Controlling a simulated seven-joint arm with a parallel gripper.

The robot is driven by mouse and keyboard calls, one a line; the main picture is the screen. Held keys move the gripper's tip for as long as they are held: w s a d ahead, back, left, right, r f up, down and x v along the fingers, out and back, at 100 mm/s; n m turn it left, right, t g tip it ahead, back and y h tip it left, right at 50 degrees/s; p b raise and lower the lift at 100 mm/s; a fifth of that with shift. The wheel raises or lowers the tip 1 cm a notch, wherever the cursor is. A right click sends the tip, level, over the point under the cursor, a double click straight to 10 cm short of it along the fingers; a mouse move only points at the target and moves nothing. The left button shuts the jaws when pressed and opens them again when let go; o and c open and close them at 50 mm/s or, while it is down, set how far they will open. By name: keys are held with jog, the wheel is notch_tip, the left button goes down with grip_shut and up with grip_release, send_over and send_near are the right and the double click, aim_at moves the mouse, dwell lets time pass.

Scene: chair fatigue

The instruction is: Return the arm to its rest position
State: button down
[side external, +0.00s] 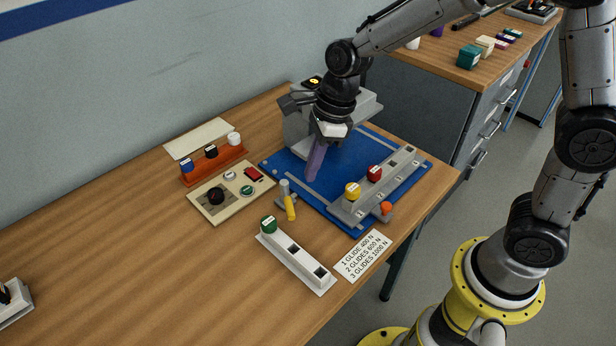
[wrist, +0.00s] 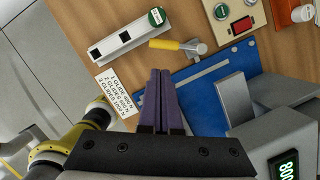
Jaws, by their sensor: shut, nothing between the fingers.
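My gripper (side external: 311,180) points down over the blue plate (side external: 350,141), in front of the grey machine (side external: 297,124). Its purple fingers are together with nothing between them. The wrist view shows the shut fingers (wrist: 160,98) above the blue plate (wrist: 205,72), close to the grey machine (wrist: 270,135) with its green lit display. From the side I cannot tell how far the fingertips are above the plate. My arm reaches in from the upper right.
A grey block (side external: 381,187) with yellow and red caps sits on the plate. In front are a yellow-handled hammer (side external: 290,205), a pale block (side external: 295,263) with a green cap, and a text card (side external: 363,256). A control panel (side external: 232,192) and orange rack (side external: 214,165) stand left.

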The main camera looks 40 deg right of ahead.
dwell(0.3)
jog(key=s+d+r+n+t, duration=0.2)
jog(key=s+d+r, duration=0.1)
jog(key=r, duration=0.3)
jog(key=s+d+r+n+t, duration=0.2)
jog(key=s+d+r, duration=0.15)
jog(key=r, duration=0.35)
jog(key=s+d+f+n+h, duration=0.1)
jog(key=s+d+n, duration=0.1)
jog(key=s+n, duration=0.5)
jog(key=s+d+f+n+h, duration=0.1)
jog(key=s+d+n, duration=0.2)
jog(key=s+n, duration=0.4)
jog(key=n, duration=0.6)
jog(key=shift+f, duration=0.15)
